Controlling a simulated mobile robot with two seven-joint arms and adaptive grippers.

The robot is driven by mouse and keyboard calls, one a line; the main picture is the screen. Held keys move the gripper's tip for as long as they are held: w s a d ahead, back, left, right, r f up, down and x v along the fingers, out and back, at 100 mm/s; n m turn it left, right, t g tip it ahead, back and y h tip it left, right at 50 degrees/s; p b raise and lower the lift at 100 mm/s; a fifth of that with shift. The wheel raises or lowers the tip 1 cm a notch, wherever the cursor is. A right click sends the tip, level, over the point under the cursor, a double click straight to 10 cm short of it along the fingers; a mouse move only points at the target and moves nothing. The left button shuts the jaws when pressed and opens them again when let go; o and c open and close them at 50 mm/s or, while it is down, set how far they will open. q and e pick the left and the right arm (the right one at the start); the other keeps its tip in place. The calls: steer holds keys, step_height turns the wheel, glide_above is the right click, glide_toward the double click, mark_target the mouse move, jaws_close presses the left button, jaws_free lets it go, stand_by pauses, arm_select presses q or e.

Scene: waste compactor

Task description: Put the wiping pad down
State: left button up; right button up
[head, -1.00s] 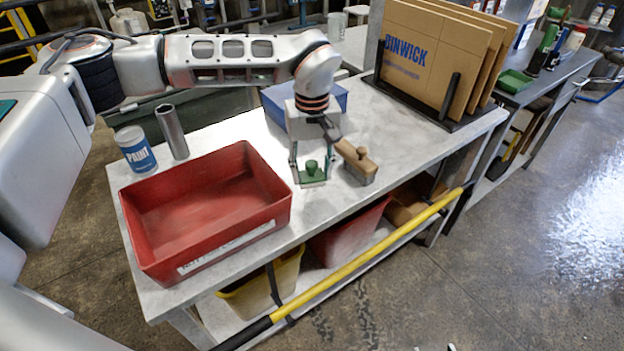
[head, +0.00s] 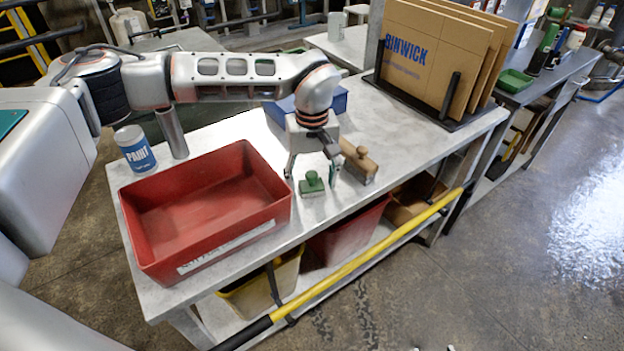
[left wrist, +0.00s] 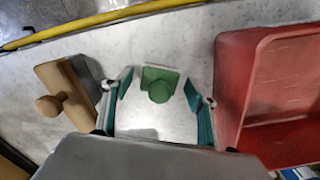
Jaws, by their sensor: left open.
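The green wiping pad (head: 312,185), with a round knob on top, lies flat on the grey workbench (head: 228,131) just right of the red tray. My left gripper (head: 310,174) is open and empty over and slightly behind it. In the left wrist view the pad (left wrist: 160,86) shows between and beyond the spread fingers, with clear gaps on both sides. My right gripper is not in view.
A wooden brush (head: 359,160) lies close to the pad's right. The red tray (head: 147,254) stands left. A paint can (head: 135,149) and metal cylinder (head: 172,132) stand behind it. Cardboard sheets (head: 425,60) and a blue box (head: 341,101) are farther back.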

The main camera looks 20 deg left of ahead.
mark_target(312, 174)
arm_select(q)
steer(key=shift+r, duration=0.6)
step_height(312, 174, up, 11)
stand_by(0.3)
